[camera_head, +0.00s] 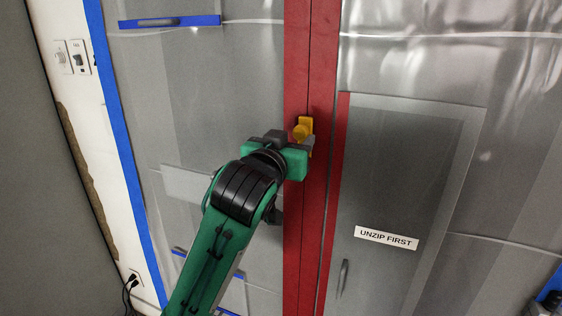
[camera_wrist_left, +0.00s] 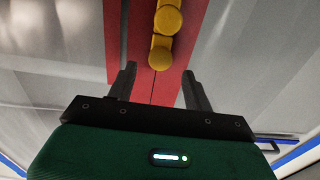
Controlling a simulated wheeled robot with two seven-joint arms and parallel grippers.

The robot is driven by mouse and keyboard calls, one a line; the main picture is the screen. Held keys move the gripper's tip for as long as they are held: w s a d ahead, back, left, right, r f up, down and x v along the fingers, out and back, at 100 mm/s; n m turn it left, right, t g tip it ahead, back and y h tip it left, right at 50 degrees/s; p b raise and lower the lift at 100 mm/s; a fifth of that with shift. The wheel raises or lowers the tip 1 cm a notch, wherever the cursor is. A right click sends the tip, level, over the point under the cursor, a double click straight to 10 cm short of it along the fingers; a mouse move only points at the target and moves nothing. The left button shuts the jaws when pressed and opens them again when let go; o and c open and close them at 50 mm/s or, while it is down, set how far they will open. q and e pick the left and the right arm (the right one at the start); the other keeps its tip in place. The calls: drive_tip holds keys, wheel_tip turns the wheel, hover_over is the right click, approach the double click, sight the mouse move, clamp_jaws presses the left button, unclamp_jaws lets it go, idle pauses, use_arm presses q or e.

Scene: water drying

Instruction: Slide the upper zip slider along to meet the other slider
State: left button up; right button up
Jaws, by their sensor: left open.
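A yellow zip slider (camera_head: 304,124) with a round knob sits on the red zip strip (camera_head: 297,50) of the plastic sheet wall. My left gripper (camera_head: 300,141) is open at the strip, close to the yellow slider and partly covering it. In the left wrist view the fingers of my left gripper (camera_wrist_left: 160,82) stand apart on either side of the red strip (camera_wrist_left: 154,87). Yellow slider parts (camera_wrist_left: 161,50) show just past the fingertips, not gripped. I cannot tell a second slider apart from the first.
Right of the zip is a clear panel with a red edge (camera_head: 338,175) and a label reading "UNZIP FIRST" (camera_head: 386,238). Blue tape (camera_head: 122,150) borders the sheet at left, beside a wall with switches (camera_head: 78,57). A cable (camera_head: 129,290) hangs at lower left.

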use_arm(q)
drive_tip(key=b+v, duration=0.1)
drive_tip(key=v, duration=0.5)
